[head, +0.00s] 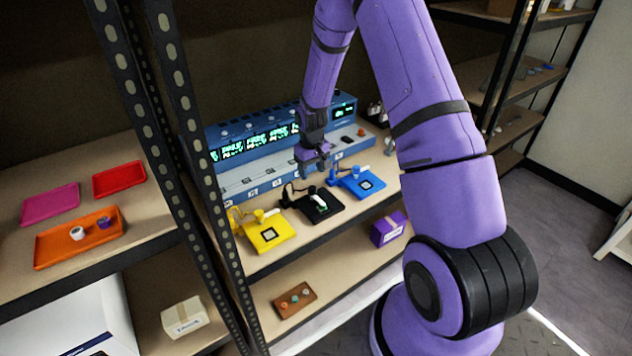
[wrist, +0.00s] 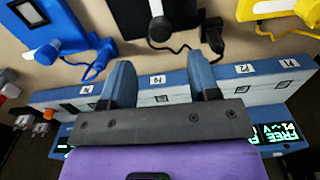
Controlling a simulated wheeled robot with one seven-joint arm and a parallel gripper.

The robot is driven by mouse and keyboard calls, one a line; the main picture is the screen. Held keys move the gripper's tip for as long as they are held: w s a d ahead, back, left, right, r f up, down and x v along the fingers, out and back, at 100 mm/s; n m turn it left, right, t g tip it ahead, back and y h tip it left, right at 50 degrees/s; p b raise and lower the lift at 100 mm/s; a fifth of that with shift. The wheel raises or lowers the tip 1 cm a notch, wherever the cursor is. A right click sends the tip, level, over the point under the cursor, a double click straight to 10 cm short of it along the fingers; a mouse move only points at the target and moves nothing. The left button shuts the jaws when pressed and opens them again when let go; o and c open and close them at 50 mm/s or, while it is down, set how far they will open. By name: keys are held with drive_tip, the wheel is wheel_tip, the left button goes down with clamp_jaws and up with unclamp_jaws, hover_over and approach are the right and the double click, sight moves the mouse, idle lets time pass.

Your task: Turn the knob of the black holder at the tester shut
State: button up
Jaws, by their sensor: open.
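The black holder (head: 329,213) stands on the middle shelf in front of the blue tester (head: 250,140), between the yellow and blue holders. My gripper (head: 314,166) is above and behind the holder, over the tester's front ledge. Its two blue fingers (wrist: 160,65) are apart and empty, with the knob beyond their tips. Contact with the knob does not show.
The yellow holder (head: 275,237) and blue holder (head: 352,190) flank the black one, with cables close by. Shelf posts (head: 205,180) stand at the left. A purple box (head: 387,232) and a brown rack (head: 295,306) are on the shelf below.

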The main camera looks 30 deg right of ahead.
drive_tip(key=shift+r, duration=1.75)
wheel_tip(320, 180, up, 15)
drive_tip(key=t, duration=0.1)
hover_over(312, 187)
drive_tip(key=s+a, duration=0.3)
drive_tip(key=s, duration=0.1)
drive_tip(key=s+a+r+t, duration=0.1)
drive_tip(key=s+a+r, duration=0.2)
drive_tip(key=s+r, duration=0.5)
drive_tip(key=s+a+r+t, duration=0.1)
drive_tip(key=s+a+r, duration=0.1)
drive_tip(key=s+r, duration=0.4)
drive_tip(key=s+a+r+t, duration=0.2)
drive_tip(key=s+r, duration=0.5)
drive_tip(key=s, duration=0.9)
drive_tip(key=shift+a, duration=0.4)
